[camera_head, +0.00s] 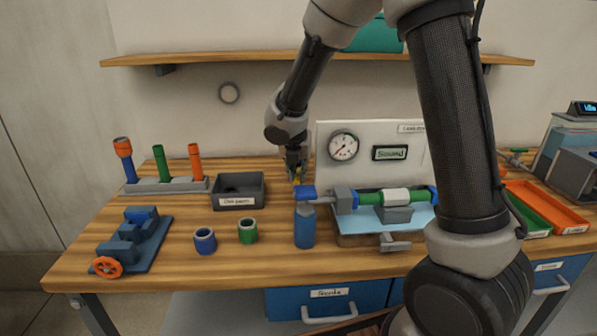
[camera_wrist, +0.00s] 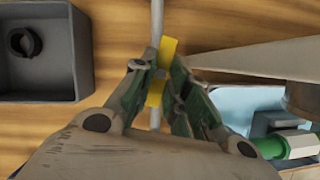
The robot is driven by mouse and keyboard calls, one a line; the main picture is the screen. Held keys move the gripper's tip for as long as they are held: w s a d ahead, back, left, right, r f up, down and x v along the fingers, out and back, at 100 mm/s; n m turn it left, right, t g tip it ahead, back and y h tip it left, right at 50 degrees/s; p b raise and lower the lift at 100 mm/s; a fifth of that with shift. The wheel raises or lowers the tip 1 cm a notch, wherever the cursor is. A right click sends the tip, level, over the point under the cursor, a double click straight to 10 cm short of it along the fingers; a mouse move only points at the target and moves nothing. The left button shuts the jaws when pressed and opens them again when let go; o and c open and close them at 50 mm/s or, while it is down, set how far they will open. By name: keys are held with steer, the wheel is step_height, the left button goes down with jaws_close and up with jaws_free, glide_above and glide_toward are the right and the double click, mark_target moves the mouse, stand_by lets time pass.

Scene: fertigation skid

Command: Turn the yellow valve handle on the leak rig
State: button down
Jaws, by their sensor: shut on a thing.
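The handle's ends show beyond and between the fingers. In the head view my gripper (camera_head: 297,168) points down at the left end of the leak rig, and only a little of the yellow handle (camera_head: 297,181) shows below it.
A dark open bin (camera_head: 238,205) stands left of the handle, holding a dark ring (camera_wrist: 25,43). A blue cylinder (camera_head: 305,228) stands in front of the rig. Blue (camera_head: 205,241) and green (camera_head: 248,231) sleeves and a blue vise (camera_head: 130,242) occupy the front left.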

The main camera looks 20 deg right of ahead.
steer(key=m+h, duration=0.1)
steer(key=m, duration=0.2)
steer(key=shift+a+m+g, duration=0.15)
steer(key=shift+m+g, duration=0.15)
steer(key=shift+m, duration=0.1)
steer(key=m, duration=0.1)
steer(key=m+g+h, duration=0.1)
steer(key=m, duration=0.1)
steer(key=shift+w+a+m, duration=0.1)
steer(key=shift+w+m, duration=0.1)
steer(key=shift+m, duration=0.1)
steer(key=m+g, duration=0.1)
steer(key=m, duration=0.2)
steer(key=shift+w+f+m+g+h, duration=0.1)
steer(key=shift+w+m+g+h, duration=0.05)
steer(key=shift+m+g+h, duration=0.2)
steer(key=shift+w+m+g, duration=0.1)
steer(key=shift+m+g, duration=0.65)
steer(key=shift+m, duration=1.3)
steer(key=c, duration=1.4)
jaws_free()
